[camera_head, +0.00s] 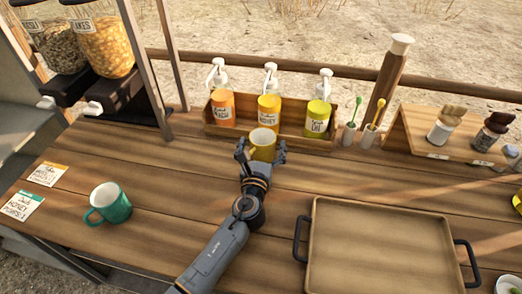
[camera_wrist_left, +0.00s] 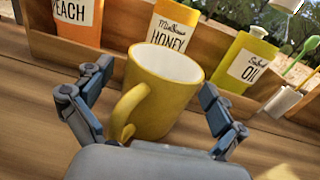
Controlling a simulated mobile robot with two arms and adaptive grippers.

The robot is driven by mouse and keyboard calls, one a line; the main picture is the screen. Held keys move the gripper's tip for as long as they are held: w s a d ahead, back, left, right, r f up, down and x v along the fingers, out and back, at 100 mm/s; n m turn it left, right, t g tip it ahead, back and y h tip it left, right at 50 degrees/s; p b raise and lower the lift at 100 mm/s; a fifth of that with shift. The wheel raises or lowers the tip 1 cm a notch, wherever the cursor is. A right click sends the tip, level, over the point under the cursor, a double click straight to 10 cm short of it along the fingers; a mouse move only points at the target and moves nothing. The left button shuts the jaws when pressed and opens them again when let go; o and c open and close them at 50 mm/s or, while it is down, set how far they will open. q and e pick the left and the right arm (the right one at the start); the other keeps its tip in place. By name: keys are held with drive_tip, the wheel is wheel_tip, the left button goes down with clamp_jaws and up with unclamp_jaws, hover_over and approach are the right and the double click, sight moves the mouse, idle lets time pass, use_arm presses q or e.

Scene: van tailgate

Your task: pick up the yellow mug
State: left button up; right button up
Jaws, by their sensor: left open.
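The yellow mug (camera_head: 263,146) stands upright on the wooden table, just in front of the bottle box. In the left wrist view the mug (camera_wrist_left: 165,85) sits between the two open fingers, its handle pointing toward the palm and to the left. My left gripper (camera_head: 262,153) is open around the mug, one finger on each side; a small gap shows on the right side, and I cannot tell whether the left finger touches it. My right gripper is not in view.
A wooden box (camera_head: 313,143) with several pump bottles stands right behind the mug. A teal mug (camera_head: 109,204) and two cards are on the left. A tray (camera_head: 378,250) with dark handles lies on the right. Cereal dispensers (camera_head: 100,42) stand at the back left.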

use_arm(q)
drive_tip(key=c, duration=1.3)
drive_tip(key=shift+r, duration=0.1)
drive_tip(key=shift+c, duration=0.7)
drive_tip(key=shift+r, duration=0.1)
